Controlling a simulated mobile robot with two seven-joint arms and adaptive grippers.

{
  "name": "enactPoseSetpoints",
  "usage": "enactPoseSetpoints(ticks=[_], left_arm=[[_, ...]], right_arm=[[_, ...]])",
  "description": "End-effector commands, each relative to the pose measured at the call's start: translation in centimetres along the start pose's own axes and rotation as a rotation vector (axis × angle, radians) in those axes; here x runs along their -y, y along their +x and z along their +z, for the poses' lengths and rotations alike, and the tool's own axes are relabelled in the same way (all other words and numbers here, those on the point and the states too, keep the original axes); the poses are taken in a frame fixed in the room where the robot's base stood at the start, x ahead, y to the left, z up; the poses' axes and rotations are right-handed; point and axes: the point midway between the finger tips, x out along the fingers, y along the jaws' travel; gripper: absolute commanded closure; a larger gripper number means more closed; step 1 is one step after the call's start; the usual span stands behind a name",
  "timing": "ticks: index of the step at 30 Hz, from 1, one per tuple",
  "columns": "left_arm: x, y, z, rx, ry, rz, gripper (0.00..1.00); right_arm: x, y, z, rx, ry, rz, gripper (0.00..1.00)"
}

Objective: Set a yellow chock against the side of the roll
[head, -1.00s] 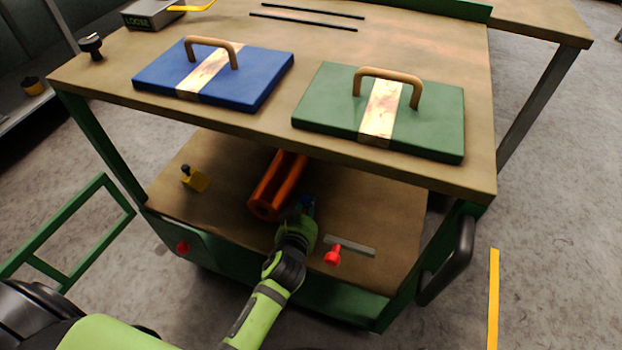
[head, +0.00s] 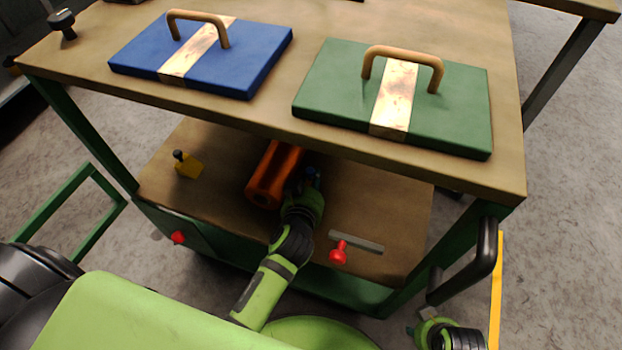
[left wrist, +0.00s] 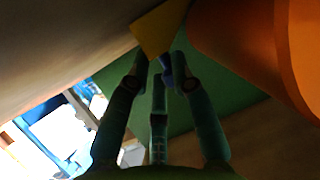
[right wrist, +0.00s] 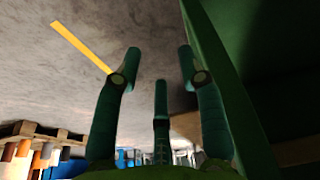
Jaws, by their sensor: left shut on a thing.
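An orange roll (head: 272,175) lies on the lower shelf of the cart, its hollow end toward me; it also shows large in the left wrist view (left wrist: 255,45). My left gripper (head: 308,185) is beside the roll's right side, shut on a yellow chock (left wrist: 157,28) by its blue grip (left wrist: 166,66). The chock is close to the roll's side; I cannot tell whether they touch. In the head view the hand hides its yellow part. Another yellow chock (head: 188,166) with a dark knob stands left of the roll. My right gripper (right wrist: 158,65) is open and empty, outside the cart.
The tabletop (head: 265,118) overhangs the shelf (head: 225,205). It carries a blue lid (head: 250,65) and a green lid (head: 455,105). A grey bar (head: 360,243) and red knobs (head: 339,254) are at the shelf's front. A black handle (head: 485,255) is near my right gripper.

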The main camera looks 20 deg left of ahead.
Motion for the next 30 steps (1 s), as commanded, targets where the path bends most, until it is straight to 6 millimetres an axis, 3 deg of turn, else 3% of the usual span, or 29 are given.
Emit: enactPoseSetpoints(ticks=[22,23,24,30], left_arm=[[0.0,0.5,1.5,0.007,-0.007,0.002,1.0],[0.0,0.5,1.6,0.009,-0.007,0.001,0.69],[0.0,0.5,1.6,0.009,-0.007,0.001,0.53],[0.0,0.5,1.7,0.01,-0.007,0.001,0.53]], right_arm=[[-0.1,-1.9,-0.8,-0.017,0.005,0.002,0.6],[-0.1,-1.9,-0.8,-0.017,0.005,0.002,0.6],[-0.1,-1.9,-0.8,-0.017,0.005,0.002,0.6],[-0.1,-1.8,-0.7,-0.016,0.005,0.003,0.6]])
